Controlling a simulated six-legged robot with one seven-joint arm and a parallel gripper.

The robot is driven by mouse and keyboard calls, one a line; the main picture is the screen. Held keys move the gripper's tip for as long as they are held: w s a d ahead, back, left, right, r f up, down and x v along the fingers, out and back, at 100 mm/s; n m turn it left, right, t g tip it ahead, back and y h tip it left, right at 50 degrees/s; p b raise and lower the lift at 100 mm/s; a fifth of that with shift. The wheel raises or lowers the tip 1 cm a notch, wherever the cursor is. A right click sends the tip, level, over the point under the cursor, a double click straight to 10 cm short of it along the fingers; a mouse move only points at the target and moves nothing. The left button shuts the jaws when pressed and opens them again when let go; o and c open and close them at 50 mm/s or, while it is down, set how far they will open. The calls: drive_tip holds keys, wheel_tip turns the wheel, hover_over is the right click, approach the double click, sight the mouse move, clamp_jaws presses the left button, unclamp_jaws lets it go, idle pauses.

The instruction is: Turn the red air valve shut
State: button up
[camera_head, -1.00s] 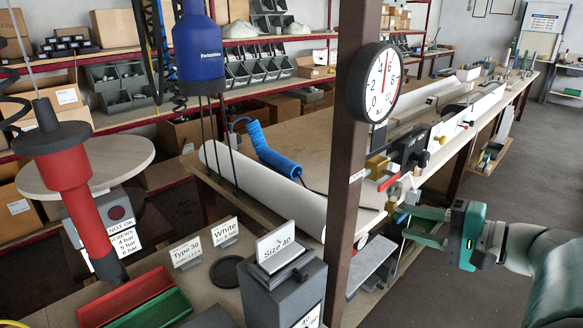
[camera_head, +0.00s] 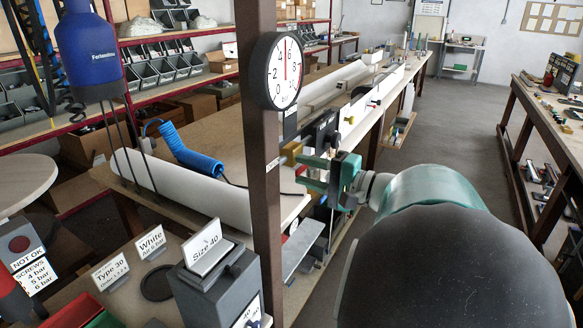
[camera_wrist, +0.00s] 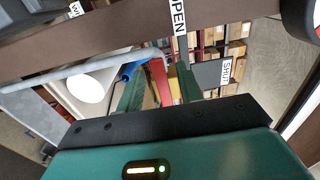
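The red valve handle (camera_wrist: 158,80) shows in the wrist view, between the two green fingers of my gripper (camera_wrist: 160,92), with gaps beside it. Yellow valve parts (camera_wrist: 173,84) lie just behind it. An OPEN label (camera_wrist: 178,17) is above and a SHUT label (camera_wrist: 226,72) to the right. In the head view my gripper (camera_head: 311,172) is at the dark post, fingers apart, just right of the yellow valve body (camera_head: 291,153). The fingers mostly hide the red handle there. I cannot tell whether either finger touches it.
A pressure gauge (camera_head: 277,71) on the brown post (camera_head: 264,180) has its needle pointing nearly straight up, between 4 and 6. A grey box with a Size 40 card (camera_head: 207,245) stands left of the post. A long bench runs behind; the floor aisle (camera_head: 450,120) is clear.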

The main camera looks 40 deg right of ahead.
sight(302, 170)
drive_tip(key=x, duration=0.3)
drive_tip(key=shift+w+a, duration=0.15)
drive_tip(key=shift+w, duration=0.15)
drive_tip(key=shift+c, duration=0.3)
clamp_jaws()
